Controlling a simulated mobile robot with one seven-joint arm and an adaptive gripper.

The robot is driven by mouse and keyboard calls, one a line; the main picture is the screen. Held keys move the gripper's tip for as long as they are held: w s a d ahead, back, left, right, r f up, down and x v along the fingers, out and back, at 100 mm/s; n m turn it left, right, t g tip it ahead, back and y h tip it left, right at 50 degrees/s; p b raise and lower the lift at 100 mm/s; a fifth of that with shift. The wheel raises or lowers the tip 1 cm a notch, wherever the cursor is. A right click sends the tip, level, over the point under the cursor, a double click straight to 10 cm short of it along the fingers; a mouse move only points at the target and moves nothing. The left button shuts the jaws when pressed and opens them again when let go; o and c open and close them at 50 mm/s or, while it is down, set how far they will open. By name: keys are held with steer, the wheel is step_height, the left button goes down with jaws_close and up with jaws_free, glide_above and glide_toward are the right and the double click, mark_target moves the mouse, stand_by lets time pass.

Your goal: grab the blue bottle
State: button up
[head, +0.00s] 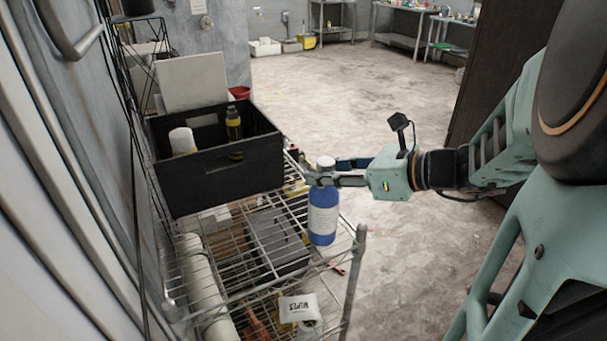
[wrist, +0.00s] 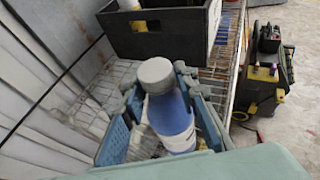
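The blue bottle (head: 323,212) has a white label and a grey-white cap. It stands upright at the right edge of the wire rack in the head view. My gripper (head: 325,171) reaches in from the right at the height of its neck, one finger in front and one behind. In the wrist view the bottle (wrist: 172,118) is between the two blue-padded fingers of my gripper (wrist: 156,84). It is close to the right finger, and a gap shows on the left, so the fingers look open around it. The front finger hides part of its neck in the head view.
A black crate (head: 222,172) with a yellow-labelled bottle (head: 234,124) and a white roll stands on the wire rack (head: 300,283) just left of my gripper. A wall is at the far left. Open floor (head: 350,95) lies behind and right of the rack.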

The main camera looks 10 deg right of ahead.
jaws_close()
steer(key=shift+r, duration=0.15)
